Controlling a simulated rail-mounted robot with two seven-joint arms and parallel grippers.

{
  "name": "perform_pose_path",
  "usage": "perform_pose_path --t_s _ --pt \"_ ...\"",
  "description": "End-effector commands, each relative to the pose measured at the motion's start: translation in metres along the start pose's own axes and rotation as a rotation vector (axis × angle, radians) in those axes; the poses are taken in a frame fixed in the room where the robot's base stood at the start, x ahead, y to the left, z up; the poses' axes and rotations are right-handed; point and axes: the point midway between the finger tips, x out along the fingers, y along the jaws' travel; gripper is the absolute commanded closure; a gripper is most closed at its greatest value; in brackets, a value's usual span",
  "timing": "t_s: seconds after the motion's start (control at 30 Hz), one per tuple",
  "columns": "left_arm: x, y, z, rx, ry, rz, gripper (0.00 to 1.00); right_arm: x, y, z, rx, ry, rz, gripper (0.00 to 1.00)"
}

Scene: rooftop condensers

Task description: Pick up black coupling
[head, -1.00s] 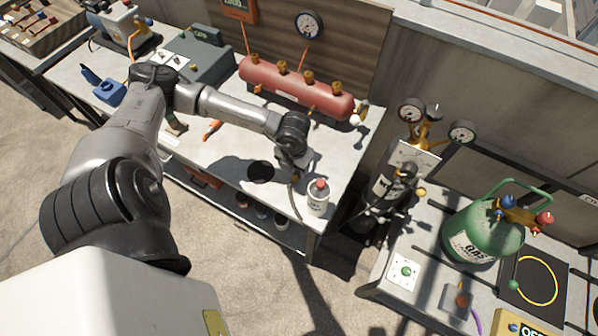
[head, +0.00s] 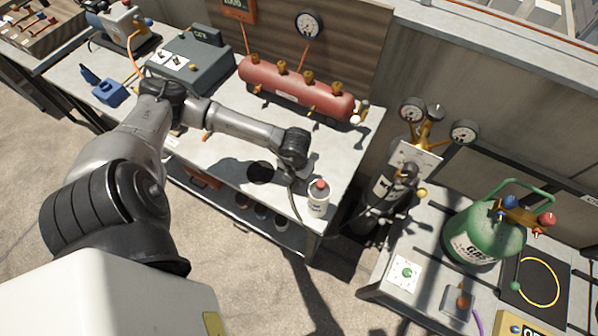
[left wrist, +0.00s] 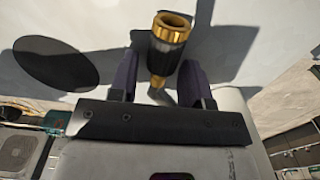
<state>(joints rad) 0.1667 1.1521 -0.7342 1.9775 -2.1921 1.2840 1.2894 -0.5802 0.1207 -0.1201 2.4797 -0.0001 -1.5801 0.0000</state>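The black coupling (left wrist: 167,52), with gold ends, shows in the left wrist view between the two dark fingers of my left gripper (left wrist: 162,78). The fingers stand apart, one on each side of it, and a narrow gap shows at the left finger. The gripper looks open around the coupling rather than clamped on it. In the head view my left wrist is low over the front right of the workbench (head: 225,150) and hides the coupling and fingers. My right gripper is in neither view.
A black round disc (head: 260,172) lies left of my wrist on the bench. A white bottle with a red cap (head: 318,198) stands close at its right, near the bench edge. A red manifold cylinder (head: 295,90) lies behind. A green tank (head: 484,230) stands on the right table.

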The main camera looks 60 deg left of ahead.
Motion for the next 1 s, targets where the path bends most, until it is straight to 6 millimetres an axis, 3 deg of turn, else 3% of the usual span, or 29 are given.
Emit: perform_pose_path --t_s 0.43,0.73,1.0 --pt "0.000 0.000 0.000 0.000 0.000 0.000 0.98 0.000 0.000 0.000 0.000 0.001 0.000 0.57" --pt "-0.008 0.000 0.001 -0.001 -0.001 0.000 0.98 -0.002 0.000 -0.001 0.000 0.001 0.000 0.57" --pt "-0.052 0.000 0.001 0.002 -0.003 0.000 0.98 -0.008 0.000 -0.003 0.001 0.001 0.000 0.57"
